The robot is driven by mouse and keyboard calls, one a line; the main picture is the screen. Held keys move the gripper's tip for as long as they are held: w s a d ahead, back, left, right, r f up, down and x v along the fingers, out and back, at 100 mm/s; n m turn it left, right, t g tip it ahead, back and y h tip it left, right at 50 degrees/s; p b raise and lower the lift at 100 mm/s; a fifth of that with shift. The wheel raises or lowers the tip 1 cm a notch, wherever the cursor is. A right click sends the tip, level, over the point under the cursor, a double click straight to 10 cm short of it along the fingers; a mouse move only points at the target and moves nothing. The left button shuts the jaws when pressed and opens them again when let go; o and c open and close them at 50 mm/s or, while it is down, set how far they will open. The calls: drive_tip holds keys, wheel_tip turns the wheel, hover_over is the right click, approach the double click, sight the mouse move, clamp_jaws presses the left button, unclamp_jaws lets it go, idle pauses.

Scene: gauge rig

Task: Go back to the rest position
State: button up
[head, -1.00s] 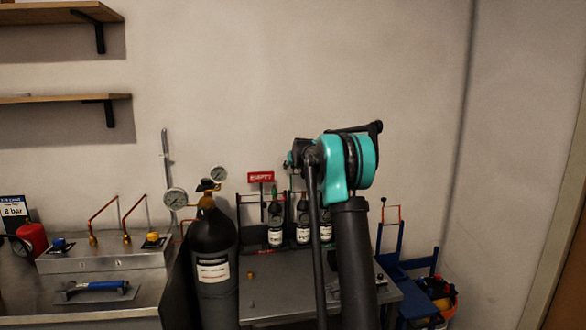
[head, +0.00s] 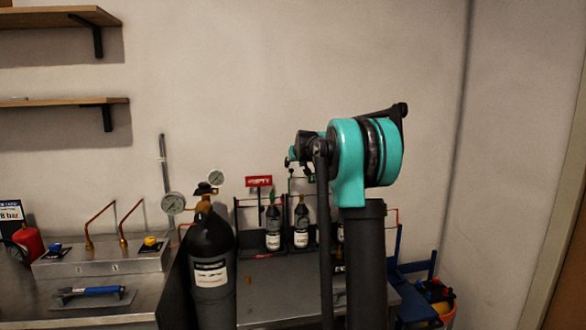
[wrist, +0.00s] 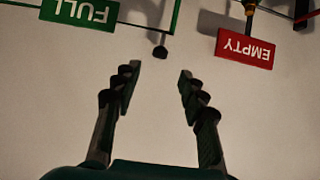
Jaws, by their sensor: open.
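My gripper (wrist: 160,88) shows in the wrist view with its two dark fingers spread apart and nothing between them. Beyond the fingers is a plain pale surface. A green FULL sign (wrist: 80,10) is at the upper left of that view and a red EMPTY sign (wrist: 245,48) at the upper right, both upside down. In the head view my arm stands raised at right of centre, and the fingers cannot be made out there. The red sign (head: 259,181) also shows in the head view, left of my arm.
A black gas cylinder (head: 212,255) with gauges stands left of my arm. Small dark bottles (head: 273,228) stand in a rack on the metal table (head: 275,290), partly hidden by my arm. A steel bench (head: 100,267) is at left. A blue trolley (head: 412,268) is at right.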

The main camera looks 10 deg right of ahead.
drive_tip(key=shift+v, duration=0.75)
drive_tip(key=s+a+f+g, duration=0.1)
drive_tip(key=s+f+g, duration=0.1)
drive_tip(key=s+f, duration=1)
drive_tip(key=s+a+f+g, duration=0.2)
drive_tip(key=s+f, duration=0.9)
drive_tip(key=s, duration=1.4)
drive_tip(key=s+a+f+g, duration=0.2)
drive_tip(key=s+f, duration=1)
drive_tip(key=s, duration=0.6)
drive_tip(key=shift+s+f+g, duration=0.25)
drive_tip(key=shift+f+g, duration=0.05)
drive_tip(key=shift+g, duration=0.5)
